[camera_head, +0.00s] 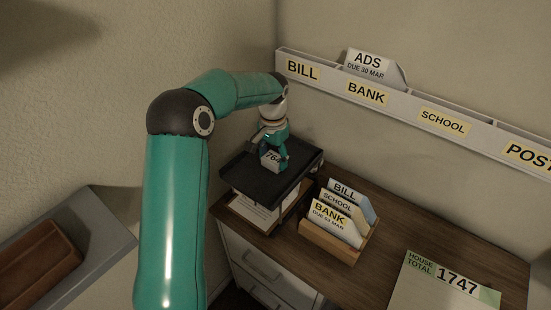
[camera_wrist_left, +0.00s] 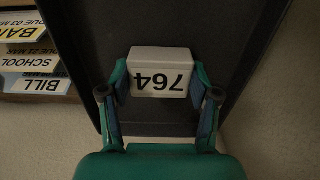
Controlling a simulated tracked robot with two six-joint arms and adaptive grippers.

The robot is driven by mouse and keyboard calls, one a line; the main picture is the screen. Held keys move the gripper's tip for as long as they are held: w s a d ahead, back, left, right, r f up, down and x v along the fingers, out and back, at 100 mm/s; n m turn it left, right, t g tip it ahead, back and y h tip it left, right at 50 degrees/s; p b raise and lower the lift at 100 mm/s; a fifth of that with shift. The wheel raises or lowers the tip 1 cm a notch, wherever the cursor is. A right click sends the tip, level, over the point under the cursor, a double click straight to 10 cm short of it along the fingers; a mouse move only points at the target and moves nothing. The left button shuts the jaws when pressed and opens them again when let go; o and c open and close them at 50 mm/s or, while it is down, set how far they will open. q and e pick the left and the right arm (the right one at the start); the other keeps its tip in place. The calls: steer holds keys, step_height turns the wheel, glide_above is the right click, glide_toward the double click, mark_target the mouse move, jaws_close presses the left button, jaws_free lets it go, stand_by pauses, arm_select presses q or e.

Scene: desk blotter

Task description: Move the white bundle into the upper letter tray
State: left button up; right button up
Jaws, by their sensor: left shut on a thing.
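The white bundle (camera_head: 271,160), marked 764, is over the black upper letter tray (camera_head: 253,183) in the head view. My left gripper (camera_head: 274,157) is shut on it. In the left wrist view the bundle (camera_wrist_left: 159,73) sits between the two fingertips of my left gripper (camera_wrist_left: 160,95), with the dark tray floor (camera_wrist_left: 190,25) behind it. I cannot tell whether the bundle touches the tray floor. My right gripper is in neither view.
A lower tray with papers (camera_head: 255,212) lies under the upper one. Beside it a wooden holder (camera_head: 328,243) carries BILL, SCHOOL and BANK cards. A labelled wall rack (camera_head: 400,103) runs behind. A HOUSE TOTAL sheet (camera_head: 440,285) lies at the right.

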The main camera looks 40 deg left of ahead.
mark_target(273, 158)
arm_select(q)
steer(key=shift+f, duration=0.2)
steer(key=o, duration=1)
steer(key=shift+c, duration=0.2)
steer(key=shift+r, duration=0.1)
step_height(273, 158, up, 12)
steer(key=shift+s, duration=0.1)
